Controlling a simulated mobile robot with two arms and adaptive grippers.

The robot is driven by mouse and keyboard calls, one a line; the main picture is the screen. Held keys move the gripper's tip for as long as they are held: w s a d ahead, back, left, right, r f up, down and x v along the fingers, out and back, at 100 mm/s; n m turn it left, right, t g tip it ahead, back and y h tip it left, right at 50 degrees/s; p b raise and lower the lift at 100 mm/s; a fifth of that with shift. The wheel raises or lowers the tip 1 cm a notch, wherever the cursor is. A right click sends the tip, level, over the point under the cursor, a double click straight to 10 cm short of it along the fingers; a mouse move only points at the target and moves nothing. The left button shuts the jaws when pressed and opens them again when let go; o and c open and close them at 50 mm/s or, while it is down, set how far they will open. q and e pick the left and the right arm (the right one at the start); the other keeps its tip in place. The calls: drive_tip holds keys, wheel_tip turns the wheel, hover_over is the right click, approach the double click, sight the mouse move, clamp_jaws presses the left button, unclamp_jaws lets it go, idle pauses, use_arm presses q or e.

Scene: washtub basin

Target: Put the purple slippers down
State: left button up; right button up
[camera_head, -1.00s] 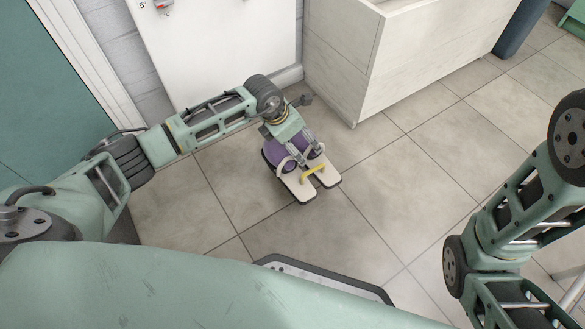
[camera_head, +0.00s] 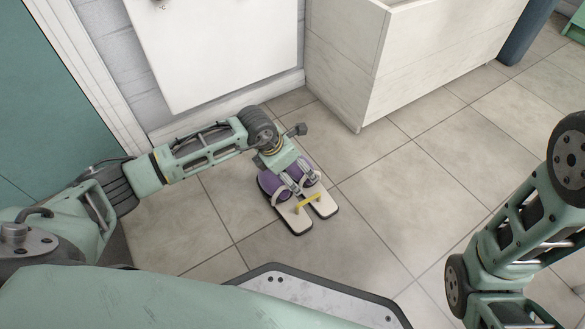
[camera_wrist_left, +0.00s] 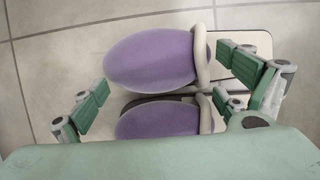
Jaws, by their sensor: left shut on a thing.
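The pair of purple slippers (camera_head: 291,220) has purple uppers and cream soles with dark edges. They lie side by side below my left wrist in the head view, toes toward the wrist. In the left wrist view the purple uppers (camera_wrist_left: 150,62) lie between the green fingers of my left gripper (camera_wrist_left: 155,88). I cannot tell whether the soles touch the floor. My right gripper is out of view; only right arm links show.
Clear grey floor tiles (camera_head: 400,195) lie around and right of the slippers. A pale washtub basin (camera_head: 345,75) stands behind to the right. A white panel (camera_head: 215,50) and a teal door (camera_head: 50,100) bound the back and left. A dark blue cylinder (camera_head: 525,32) stands at the upper right.

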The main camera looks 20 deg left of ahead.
use_arm(q)
drive_tip(key=o, duration=1)
drive_tip(key=shift+f, duration=0.1)
drive_tip(key=p+v, duration=0.9)
drive_tip(key=v, duration=0.3)
drive_tip(key=shift+d, duration=0.1)
